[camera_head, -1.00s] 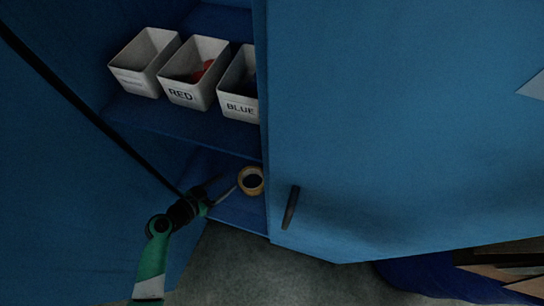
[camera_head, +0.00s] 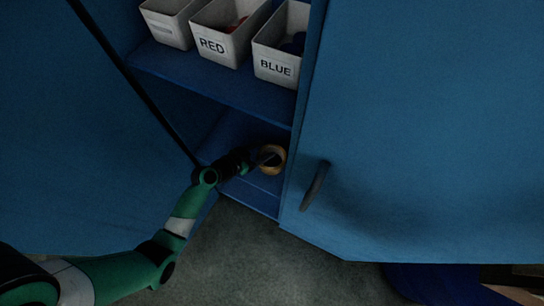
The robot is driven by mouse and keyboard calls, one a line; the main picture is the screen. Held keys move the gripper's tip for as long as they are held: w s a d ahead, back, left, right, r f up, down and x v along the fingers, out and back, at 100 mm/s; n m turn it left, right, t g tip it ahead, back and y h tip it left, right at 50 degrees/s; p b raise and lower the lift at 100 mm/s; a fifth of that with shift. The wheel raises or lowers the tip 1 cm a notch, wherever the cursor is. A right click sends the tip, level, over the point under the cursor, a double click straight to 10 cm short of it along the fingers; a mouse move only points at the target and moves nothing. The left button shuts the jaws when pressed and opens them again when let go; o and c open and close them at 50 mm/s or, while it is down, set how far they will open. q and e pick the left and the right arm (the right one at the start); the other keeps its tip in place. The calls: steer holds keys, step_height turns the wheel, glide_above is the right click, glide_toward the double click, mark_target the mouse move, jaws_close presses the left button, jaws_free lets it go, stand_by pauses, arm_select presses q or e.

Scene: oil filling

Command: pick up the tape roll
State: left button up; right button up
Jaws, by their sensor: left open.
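The tape roll (camera_head: 271,167), a tan ring, is on the lower shelf (camera_head: 258,197) of the blue cabinet, near the right door's edge. My left gripper (camera_head: 264,158) reaches in from the left, open, with its fingers at the roll. One finger appears to overlap the roll's opening; the dark view does not show whether it is inside or in front, or whether it touches. My right gripper is not in view.
White bins stand on the upper shelf, including one marked RED (camera_head: 222,45) and one marked BLUE (camera_head: 277,60). The right cabinet door (camera_head: 410,120) with its dark handle (camera_head: 314,186) is close beside the roll. Grey floor (camera_head: 270,265) lies below.

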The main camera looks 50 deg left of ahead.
arm_select(q)
steer(key=shift+w+f, duration=0.3)
steer(key=shift+w, duration=0.2)
steer(key=shift+s, duration=0.1)
jaws_close()
stand_by(0.9)
